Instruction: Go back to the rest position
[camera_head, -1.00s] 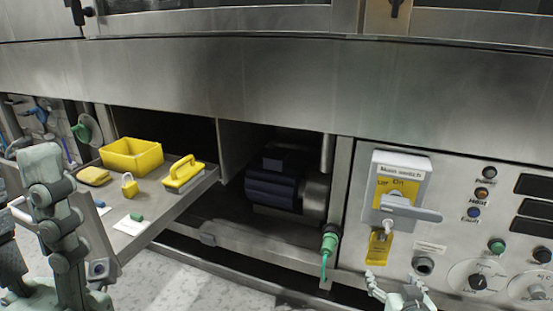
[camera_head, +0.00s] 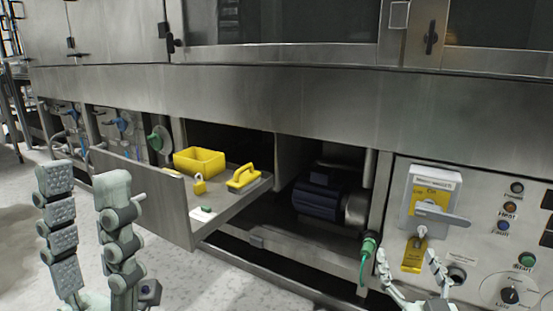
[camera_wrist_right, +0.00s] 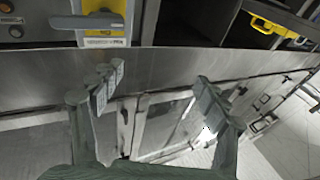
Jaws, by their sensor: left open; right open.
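My left gripper (camera_head: 83,180) stands upright at the lower left in the head view, its two fingers spread and nothing between them. It is in front of and left of the pulled-out drawer. My right gripper (camera_head: 408,264) is at the bottom right in the head view, below the switch panel, with its fingers apart and empty. In the right wrist view the right gripper (camera_wrist_right: 157,88) also shows wide open, with only panel and floor behind the gap.
The open drawer (camera_head: 150,204) juts out, holding a yellow box (camera_head: 200,161), a yellow padlock (camera_head: 199,186) and a yellow-handled tool (camera_head: 243,177). A grey switch handle (camera_head: 442,215) projects from the right panel, with a yellow tag (camera_head: 413,254) below. A dark motor (camera_head: 325,195) sits in the recess.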

